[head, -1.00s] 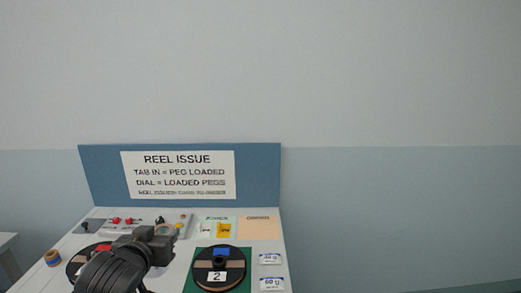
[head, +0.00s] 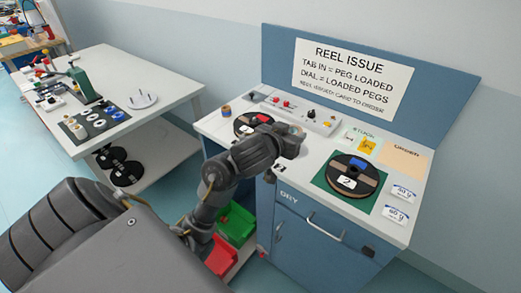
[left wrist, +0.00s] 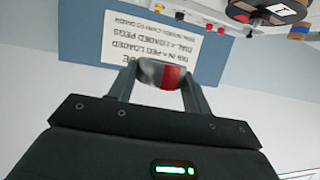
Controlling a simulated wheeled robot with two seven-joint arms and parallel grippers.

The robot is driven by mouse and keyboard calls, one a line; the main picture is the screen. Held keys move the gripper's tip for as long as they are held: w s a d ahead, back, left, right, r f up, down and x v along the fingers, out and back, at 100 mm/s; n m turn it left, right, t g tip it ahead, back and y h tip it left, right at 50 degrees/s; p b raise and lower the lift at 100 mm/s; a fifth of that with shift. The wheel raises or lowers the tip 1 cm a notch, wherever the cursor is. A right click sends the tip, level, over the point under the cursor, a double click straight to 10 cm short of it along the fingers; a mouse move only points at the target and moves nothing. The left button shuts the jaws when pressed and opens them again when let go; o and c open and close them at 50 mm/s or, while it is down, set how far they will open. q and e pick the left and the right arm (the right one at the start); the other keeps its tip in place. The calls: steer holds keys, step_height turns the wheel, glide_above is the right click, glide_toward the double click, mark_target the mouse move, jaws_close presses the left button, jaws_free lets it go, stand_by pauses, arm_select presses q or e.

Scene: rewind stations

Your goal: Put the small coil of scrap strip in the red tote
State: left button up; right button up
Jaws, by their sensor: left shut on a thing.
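My left gripper (head: 292,138) is over the front part of the reel bench. In the left wrist view the gripper (left wrist: 160,78) is shut on a small rounded grey thing with a red band, which looks like the small coil (left wrist: 152,73); its windings are not clear. In the head view the held thing is hidden by the gripper. The red tote (head: 222,258) stands low at the left side of the blue cabinet, partly hidden behind my left arm. My right gripper is not in view.
A green tote (head: 236,226) stands behind the red one. The bench top (head: 300,165) holds a black reel marked 2 (head: 352,175), another reel (head: 252,123), a tan and blue roll (head: 226,110) and a peg panel. A white table (head: 160,85) stands at the left.

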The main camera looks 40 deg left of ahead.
arm_select(q)
steer(key=s+a+f+n+y, duration=0.1)
steer(key=s+a+f, duration=0.5)
steer(key=a, duration=0.5)
steer(key=shift+s, duration=0.55)
steer(key=w+a+f, duration=0.1)
steer(key=w+f, duration=0.2)
steer(key=w, duration=0.1)
steer(key=w+a+f, duration=0.2)
steer(key=w, duration=0.2)
steer(key=w+a+f, duration=0.2)
steer(key=w+f, duration=0.1)
steer(key=w, duration=0.1)
steer(key=shift+f, duration=0.35)
steer(key=shift+w+a+f+p, duration=0.1)
steer(key=shift+w+f+p, duration=0.1)
steer(key=shift+f, duration=0.4)
steer(key=shift+w+a+f+p, duration=0.15)
steer(key=shift+f+p, duration=0.1)
steer(key=shift+f, duration=0.3)
steer(key=shift+w+d+f+p, duration=0.1)
steer(key=shift+w+f+p, duration=0.1)
steer(key=shift+f, duration=0.65)
steer(key=shift+s, duration=0.1)
